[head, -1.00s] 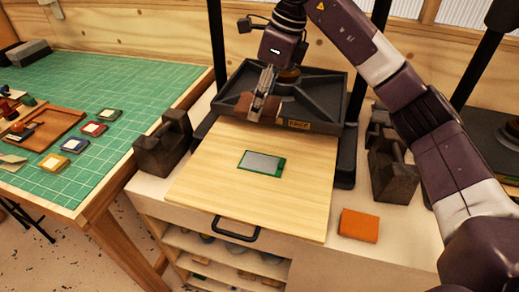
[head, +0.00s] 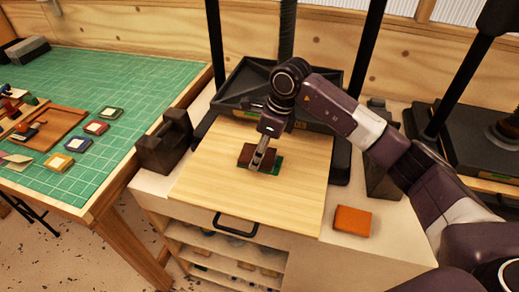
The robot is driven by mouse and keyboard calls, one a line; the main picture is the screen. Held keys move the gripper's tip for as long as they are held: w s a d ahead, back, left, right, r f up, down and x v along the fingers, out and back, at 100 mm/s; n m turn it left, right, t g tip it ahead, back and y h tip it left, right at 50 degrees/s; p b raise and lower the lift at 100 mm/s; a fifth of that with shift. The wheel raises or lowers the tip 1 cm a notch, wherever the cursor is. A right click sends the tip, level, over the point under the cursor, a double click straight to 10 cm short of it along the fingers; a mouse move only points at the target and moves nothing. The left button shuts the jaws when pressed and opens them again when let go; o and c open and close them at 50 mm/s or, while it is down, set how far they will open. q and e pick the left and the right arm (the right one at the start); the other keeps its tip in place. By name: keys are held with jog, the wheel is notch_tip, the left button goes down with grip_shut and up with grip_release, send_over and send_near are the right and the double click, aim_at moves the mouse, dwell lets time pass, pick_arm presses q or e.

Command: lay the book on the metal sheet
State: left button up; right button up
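My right gripper (head: 259,163) reaches down over the wooden board and is shut on a small brown book (head: 244,153). The book is over the metal sheet, a grey plate with a green border in the middle of the board. The book and fingers hide most of the sheet; its green border (head: 278,165) shows at the right of the fingers. I cannot tell whether the book touches the sheet. My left gripper is not in view.
A green cutting mat (head: 140,75) with several small books is on the left table.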

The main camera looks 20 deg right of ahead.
aim_at(270, 159)
jog(key=shift+f+b, duration=0.2)
jog(key=shift+b, duration=0.1)
jog(key=o, duration=1.3)
jog(key=shift+r, duration=0.1)
jog(key=shift+r, duration=0.2)
jog(key=b+v, duration=0.2)
jog(key=v, duration=1)
